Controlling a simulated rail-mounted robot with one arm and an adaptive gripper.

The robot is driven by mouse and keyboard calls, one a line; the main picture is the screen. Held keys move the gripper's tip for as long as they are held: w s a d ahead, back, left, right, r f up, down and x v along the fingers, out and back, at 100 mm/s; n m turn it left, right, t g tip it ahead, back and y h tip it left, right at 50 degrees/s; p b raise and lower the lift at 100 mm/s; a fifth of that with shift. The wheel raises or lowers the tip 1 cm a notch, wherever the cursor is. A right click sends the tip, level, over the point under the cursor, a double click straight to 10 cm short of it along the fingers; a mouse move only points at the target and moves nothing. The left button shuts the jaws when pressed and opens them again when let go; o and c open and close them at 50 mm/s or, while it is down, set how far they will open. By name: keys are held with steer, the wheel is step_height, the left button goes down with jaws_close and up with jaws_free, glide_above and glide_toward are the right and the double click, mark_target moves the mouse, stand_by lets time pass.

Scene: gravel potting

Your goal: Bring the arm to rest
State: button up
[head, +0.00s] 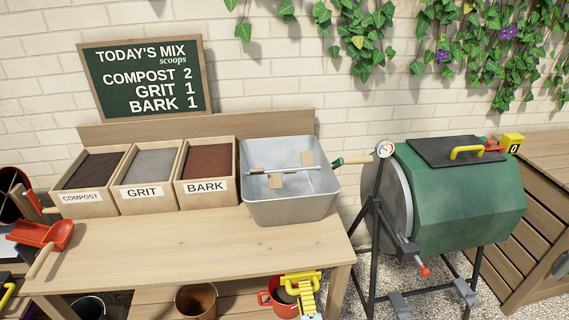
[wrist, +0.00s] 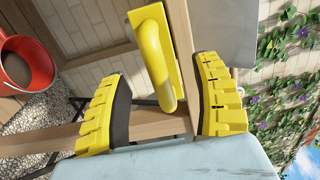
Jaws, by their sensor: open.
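My gripper (head: 308,297) shows low in the head view, at the front edge of the bench near its right end. In the wrist view its two yellow, dark-padded fingers (wrist: 160,78) stand wide apart. A yellow handle on a yellow plate (wrist: 153,50) lies between and beyond the fingers, close to a wooden part of the bench. I see no finger closed on it, and whether either finger touches it I cannot tell. The gripper holds nothing that I can see.
The bench (head: 190,245) carries compost (head: 84,205), grit (head: 145,202) and bark (head: 206,195) bins and a grey tub (head: 290,210). A green drum (head: 455,205) stands right. A red bucket (head: 265,298) is below; a red scoop (head: 45,234) lies left. The bench's front middle is clear.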

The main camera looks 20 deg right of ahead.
steer(key=s+a+b, duration=0.1)
steer(key=s, duration=0.7)
steer(key=shift+s, duration=0.4)
steer(key=shift+a, duration=0.1)
steer(key=shift+f, duration=0.1)
